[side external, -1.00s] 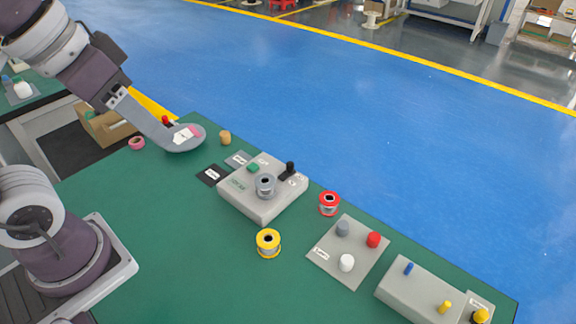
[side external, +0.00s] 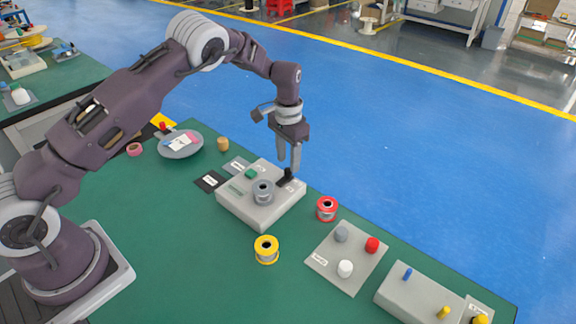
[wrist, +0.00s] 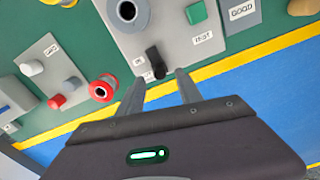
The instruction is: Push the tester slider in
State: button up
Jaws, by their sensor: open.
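The tester is a light grey box (side external: 240,207) on the green table, with a green button (side external: 251,173) and a grey spool (side external: 263,192) on top. Its black slider knob (side external: 287,175) stands at the far right part of the top; in the wrist view the knob (wrist: 155,62) lies just ahead of the fingertips, beside a small label. My gripper (side external: 288,168) is open and empty, pointing down at the knob. In the wrist view its two fingertips (wrist: 160,79) are spread on either side of the knob's near end; whether they touch it cannot be told.
A red spool (side external: 327,209) and a yellow spool (side external: 266,249) stand near the tester. The table edge is close behind the tester.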

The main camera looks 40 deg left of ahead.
aim_at(285, 177)
jog(key=shift+f, duration=1.45)
grip_shut()
